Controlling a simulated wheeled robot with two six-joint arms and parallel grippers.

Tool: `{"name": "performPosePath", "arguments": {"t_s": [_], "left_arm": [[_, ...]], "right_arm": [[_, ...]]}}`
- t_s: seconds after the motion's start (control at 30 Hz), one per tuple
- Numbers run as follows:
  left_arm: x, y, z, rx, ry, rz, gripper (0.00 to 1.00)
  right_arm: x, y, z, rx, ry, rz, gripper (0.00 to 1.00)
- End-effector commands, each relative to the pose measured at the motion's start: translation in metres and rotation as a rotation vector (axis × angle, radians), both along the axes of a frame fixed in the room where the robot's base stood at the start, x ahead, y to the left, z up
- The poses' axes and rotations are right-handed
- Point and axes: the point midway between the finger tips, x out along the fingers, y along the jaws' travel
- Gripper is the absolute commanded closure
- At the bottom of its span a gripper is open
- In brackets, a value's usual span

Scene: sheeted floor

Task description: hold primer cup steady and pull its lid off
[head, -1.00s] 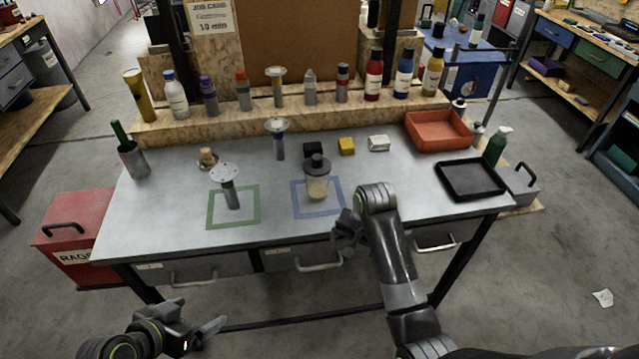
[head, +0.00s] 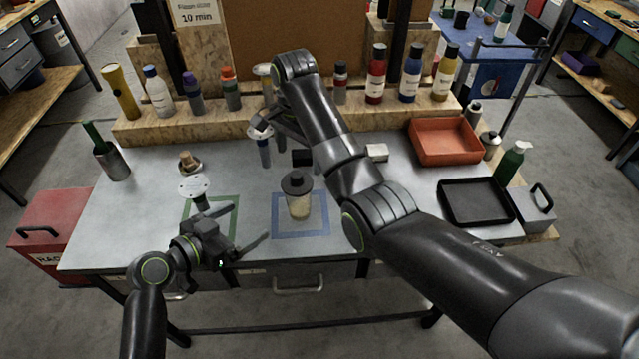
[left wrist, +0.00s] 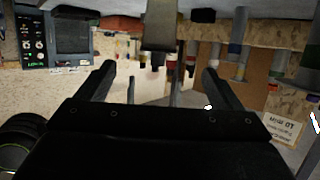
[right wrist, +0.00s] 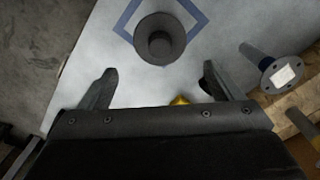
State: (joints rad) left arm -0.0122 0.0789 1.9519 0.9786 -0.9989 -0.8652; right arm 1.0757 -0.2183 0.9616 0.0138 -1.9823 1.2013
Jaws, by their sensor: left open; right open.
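The primer cup (head: 299,204) is a pale translucent cup standing upright inside the blue square on the bench. Its dark round lid (head: 297,183) is on it; the right wrist view shows this lid (right wrist: 160,38) from above, beyond the fingers. My left gripper (head: 250,221) is open and empty, low in front of the bench top and left of the cup. In the left wrist view its fingers (left wrist: 158,82) are apart. My right gripper (head: 274,121) is open, above the bench behind the cup; its fingers (right wrist: 157,90) hold nothing.
A flanged tool (head: 193,189) stands by the green square, near my left gripper. Another flanged tool (head: 262,140) stands behind the cup, near my right gripper. A black block (head: 301,157) and white block (head: 376,151) lie behind. An orange tray (head: 447,142) and black tray (head: 474,202) are at right.

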Motion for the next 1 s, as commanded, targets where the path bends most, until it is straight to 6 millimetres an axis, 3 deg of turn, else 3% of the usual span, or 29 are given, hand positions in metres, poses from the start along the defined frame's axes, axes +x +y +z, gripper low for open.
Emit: {"name": "performPosePath", "arguments": {"t_s": [0.27, 1.0], "left_arm": [[0.016, -0.016, -0.007, -0.004, -0.001, 0.000, 0.13], [0.103, -0.103, -0.047, -0.002, -0.001, -0.002, 0.13]], "right_arm": [[-0.001, 0.003, 0.002, 0.000, 0.001, 0.002, 0.14], [0.000, 0.002, 0.001, 0.000, 0.000, 0.002, 0.14]]}}
